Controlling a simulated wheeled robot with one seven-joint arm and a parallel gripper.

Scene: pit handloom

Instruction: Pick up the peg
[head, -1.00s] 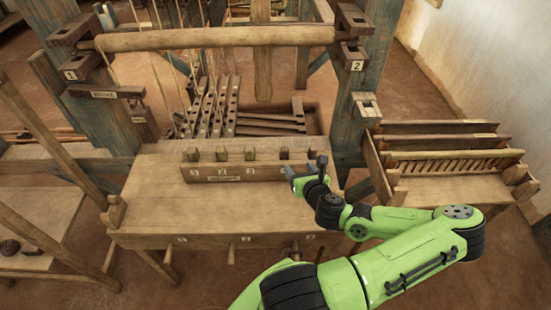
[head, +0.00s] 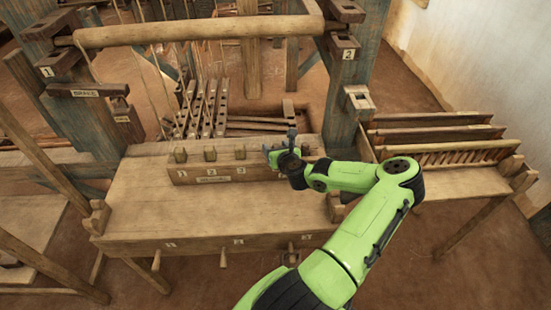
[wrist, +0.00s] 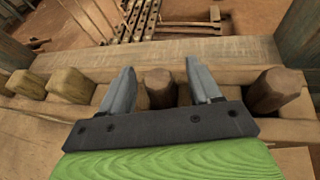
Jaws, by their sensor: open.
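Several wooden pegs stand in a row in a slotted block (head: 195,178) on the loom's bench. My gripper (head: 279,147) is at the right part of the row. In the wrist view its two grey fingers (wrist: 162,88) are open on either side of a dark brown peg (wrist: 160,90), with a gap on both sides. Another dark peg (wrist: 273,90) stands to the right, and two paler pegs (wrist: 70,86) stand to the left. My gripper hides the middle peg in the head view.
The wooden bench top (head: 150,205) is bare in front of the block. Slanted wooden treadles (head: 208,110) lie behind it. A loom post (head: 345,100) and a slotted rack (head: 440,155) stand to the right. A round beam (head: 200,32) crosses above.

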